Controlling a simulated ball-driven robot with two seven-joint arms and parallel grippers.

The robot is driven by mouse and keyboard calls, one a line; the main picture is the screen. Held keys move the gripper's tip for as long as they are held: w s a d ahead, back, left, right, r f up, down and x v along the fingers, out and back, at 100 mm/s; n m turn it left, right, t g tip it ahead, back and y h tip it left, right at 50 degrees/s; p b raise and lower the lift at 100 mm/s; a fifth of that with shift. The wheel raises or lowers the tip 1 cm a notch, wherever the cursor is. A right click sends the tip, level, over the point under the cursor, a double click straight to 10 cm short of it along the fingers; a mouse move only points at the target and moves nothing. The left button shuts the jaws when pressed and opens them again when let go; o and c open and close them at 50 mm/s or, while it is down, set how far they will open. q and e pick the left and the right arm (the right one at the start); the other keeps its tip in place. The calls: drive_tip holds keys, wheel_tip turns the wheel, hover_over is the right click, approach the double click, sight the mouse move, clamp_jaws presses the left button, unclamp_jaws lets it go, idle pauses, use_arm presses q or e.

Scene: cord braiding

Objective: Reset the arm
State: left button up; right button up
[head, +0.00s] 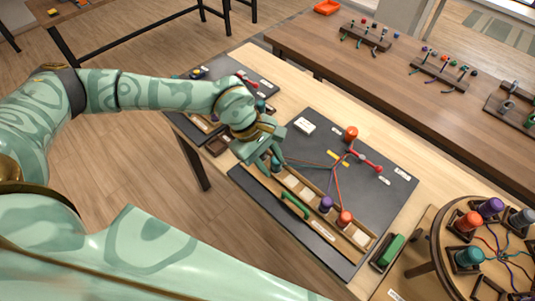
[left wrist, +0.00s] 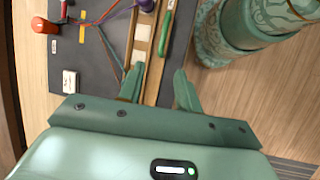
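My left gripper (head: 265,150) is over the left end of the wooden tray on the grey braiding board (head: 320,135). In the left wrist view the gripper (left wrist: 158,85) has its fingers apart, with the tray (left wrist: 154,85) below and nothing seen held. A dark teal piece (head: 275,164) shows beside the fingers in the head view; it is partly hidden. A purple spool (head: 326,204) and an orange spool (head: 344,218) stand at the tray's right end. Cords run from the tray to a red-ended holder (head: 363,161). My right gripper is not in view.
A green-handled piece (head: 295,205) lies along the tray. An orange knob (head: 351,133) and a white block (head: 304,125) sit on the board. A round stand (head: 446,245) with several spools is at the right. A dark table (head: 420,105) with racks is behind.

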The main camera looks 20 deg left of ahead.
use_arm(q)
drive_tip(key=shift+v, duration=0.85)
